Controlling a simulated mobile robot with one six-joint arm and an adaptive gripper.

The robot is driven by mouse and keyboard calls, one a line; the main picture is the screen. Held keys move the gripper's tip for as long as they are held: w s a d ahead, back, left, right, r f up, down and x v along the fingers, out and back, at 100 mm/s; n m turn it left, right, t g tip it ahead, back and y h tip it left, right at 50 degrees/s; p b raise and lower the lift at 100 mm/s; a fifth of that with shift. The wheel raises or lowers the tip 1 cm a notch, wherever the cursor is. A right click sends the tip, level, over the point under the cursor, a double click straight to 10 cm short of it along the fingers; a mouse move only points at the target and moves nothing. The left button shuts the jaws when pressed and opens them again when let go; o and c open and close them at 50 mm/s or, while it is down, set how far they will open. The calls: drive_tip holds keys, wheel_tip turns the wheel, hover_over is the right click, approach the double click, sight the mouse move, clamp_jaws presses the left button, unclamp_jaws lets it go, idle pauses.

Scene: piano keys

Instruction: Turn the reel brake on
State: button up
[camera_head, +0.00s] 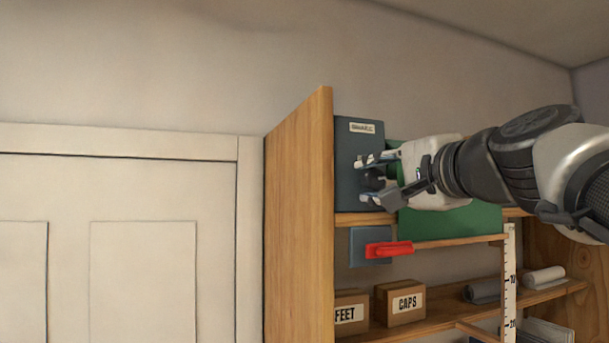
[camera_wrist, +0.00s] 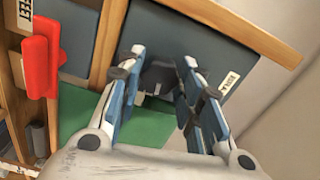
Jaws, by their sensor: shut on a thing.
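A dark grey panel box (camera_head: 347,150) with a small white label, too small to read, stands at the upper left of the shelf unit. It also shows in the wrist view (camera_wrist: 205,45). A small black knob (camera_wrist: 160,76) sits on the panel face. My gripper (camera_head: 367,180) reaches in from the right and is shut on this knob, its fingers on either side of it, as the wrist view also shows (camera_wrist: 158,66). The fingers partly hide the knob, and I cannot tell its setting.
A red handle (camera_head: 388,249) on a blue-grey plate sits just below the panel. A green board (camera_head: 470,219) is behind my wrist. Boxes marked FEET (camera_head: 349,314) and CAPS (camera_head: 400,304) stand lower. The wooden side wall (camera_head: 300,220) bounds the left.

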drive_tip(key=shift+r+m, duration=0.1)
drive_tip(key=shift+m, duration=0.7)
drive_tip(key=o, duration=1.1)
